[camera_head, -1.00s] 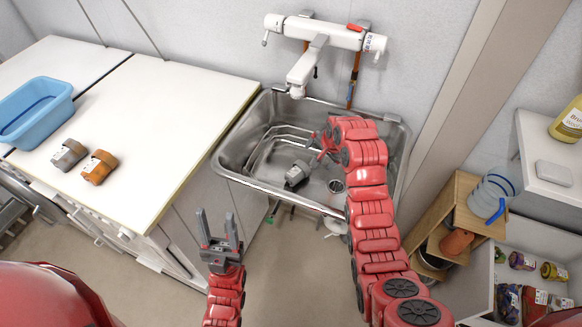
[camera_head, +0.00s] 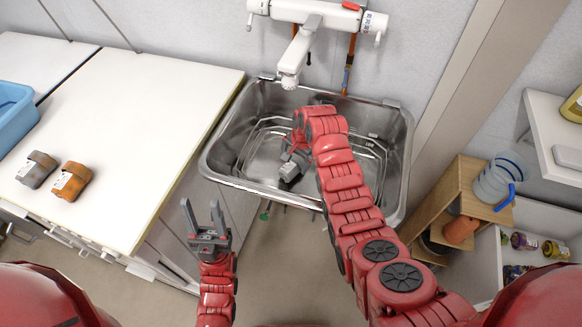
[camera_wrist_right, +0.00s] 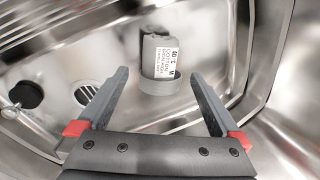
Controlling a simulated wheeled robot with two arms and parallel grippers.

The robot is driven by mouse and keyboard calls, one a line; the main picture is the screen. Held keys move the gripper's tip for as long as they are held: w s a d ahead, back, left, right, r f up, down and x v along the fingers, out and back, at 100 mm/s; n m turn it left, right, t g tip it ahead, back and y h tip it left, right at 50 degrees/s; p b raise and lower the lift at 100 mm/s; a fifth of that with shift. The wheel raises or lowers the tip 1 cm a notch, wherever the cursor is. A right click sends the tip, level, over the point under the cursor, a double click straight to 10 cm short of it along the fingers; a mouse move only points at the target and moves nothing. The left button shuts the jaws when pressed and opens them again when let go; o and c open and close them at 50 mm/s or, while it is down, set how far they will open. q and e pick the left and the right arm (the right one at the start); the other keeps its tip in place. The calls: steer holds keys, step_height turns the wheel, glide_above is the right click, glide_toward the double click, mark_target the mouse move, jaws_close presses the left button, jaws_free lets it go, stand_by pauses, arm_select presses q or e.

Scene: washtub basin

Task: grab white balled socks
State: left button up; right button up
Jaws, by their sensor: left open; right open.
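One balled pair of socks (camera_head: 289,171) lies in the sink basin, looking grey rather than clearly white. The right wrist view shows the bundle (camera_wrist_right: 158,85) with a white label, upright near the basin wall, beyond and between the open fingers. My right gripper (camera_wrist_right: 159,76) is open and empty. In the head view it reaches down into the basin beside the socks, its fingers partly hidden by my arm. My left gripper (camera_head: 201,212) is open and empty, in front of the cabinet. Grey (camera_head: 37,169) and orange (camera_head: 72,181) bundles sit on the left counter.
The steel sink (camera_head: 223,141) has sloping walls and a drain (camera_wrist_right: 86,93); a dark round plug (camera_wrist_right: 26,95) lies left of it. A white faucet (camera_head: 291,63) overhangs the back. A blue tub (camera_head: 14,116) stands on the counter. A wooden shelf (camera_head: 455,190) stands right.

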mark_target(292, 165)
steer(key=shift+w+p+x, duration=0.1)
steer(key=shift+p+x, duration=0.05)
steer(key=shift+x, duration=0.8)
steer(key=shift+w+p+x, duration=0.15)
steer(key=shift+x, duration=0.8)
steer(key=shift+b+x, duration=0.6)
steer(key=shift+x, duration=0.5)
steer(key=shift+r, duration=0.1)
steer(key=c, duration=1.3)
